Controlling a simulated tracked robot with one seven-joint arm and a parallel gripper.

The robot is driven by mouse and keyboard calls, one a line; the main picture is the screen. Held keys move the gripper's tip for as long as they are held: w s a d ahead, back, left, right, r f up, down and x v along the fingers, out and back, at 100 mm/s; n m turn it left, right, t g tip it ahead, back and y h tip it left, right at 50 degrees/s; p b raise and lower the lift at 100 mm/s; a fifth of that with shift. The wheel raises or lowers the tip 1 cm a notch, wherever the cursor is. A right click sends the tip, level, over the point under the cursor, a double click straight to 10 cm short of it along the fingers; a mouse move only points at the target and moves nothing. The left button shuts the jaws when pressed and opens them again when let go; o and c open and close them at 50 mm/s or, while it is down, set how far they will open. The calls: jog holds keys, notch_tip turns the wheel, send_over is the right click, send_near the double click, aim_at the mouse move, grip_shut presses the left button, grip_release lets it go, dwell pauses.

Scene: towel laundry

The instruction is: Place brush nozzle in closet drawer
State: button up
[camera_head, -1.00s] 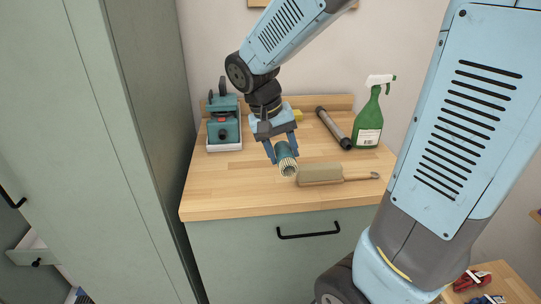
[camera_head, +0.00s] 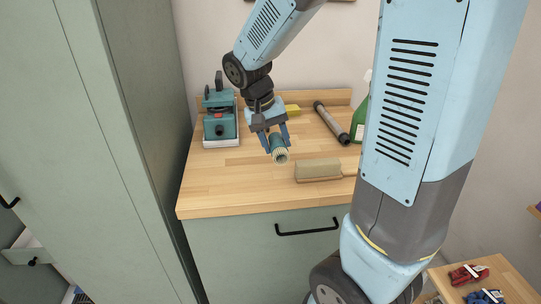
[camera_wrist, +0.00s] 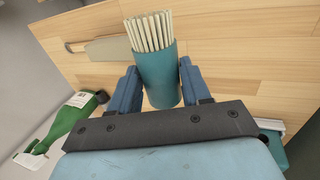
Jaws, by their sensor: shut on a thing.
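The brush nozzle is a teal cylinder with pale bristles at one end. In the head view the brush nozzle (camera_head: 279,149) is between the fingers of my gripper (camera_head: 277,142), above the wooden counter, bristles toward the camera. In the wrist view the nozzle (camera_wrist: 156,72) stands between the two blue fingers of my gripper (camera_wrist: 158,88), which is shut on it. At lower left a pale green drawer (camera_head: 28,255) with a black knob stands out beside the tall green closet (camera_head: 90,150). The inside of the drawer is mostly out of view.
On the counter (camera_head: 225,190) are a wooden brush (camera_head: 318,170), a grey tube (camera_head: 331,122), a teal machine (camera_head: 220,118) and a partly hidden green spray bottle (camera_head: 360,118). The closet's side wall borders the counter on the left. A small table (camera_head: 500,275) stands lower right.

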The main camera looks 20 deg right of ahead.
jog(key=w+f, duration=0.2)
jog(key=w, duration=0.1)
jog(key=w+d+f, duration=0.1)
jog(key=w+f, duration=0.2)
jog(key=shift+w+d+f, duration=0.1)
jog(key=shift+w+f, duration=0.05)
jog(key=shift+f, duration=0.05)
jog(key=shift+w+d+f, duration=0.1)
jog(key=shift+w+f, duration=0.45)
jog(key=shift+f, duration=0.1)
jog(key=shift+w+d+f, duration=0.1)
jog(key=shift+w+f, duration=0.05)
jog(key=shift+f, duration=0.7)
jog(key=shift+w+f, duration=0.15)
jog(key=shift+f, duration=0.65)
jog(key=shift+f, duration=0.15)
jog(key=o, duration=1)
jog(key=shift+o, duration=0.2)
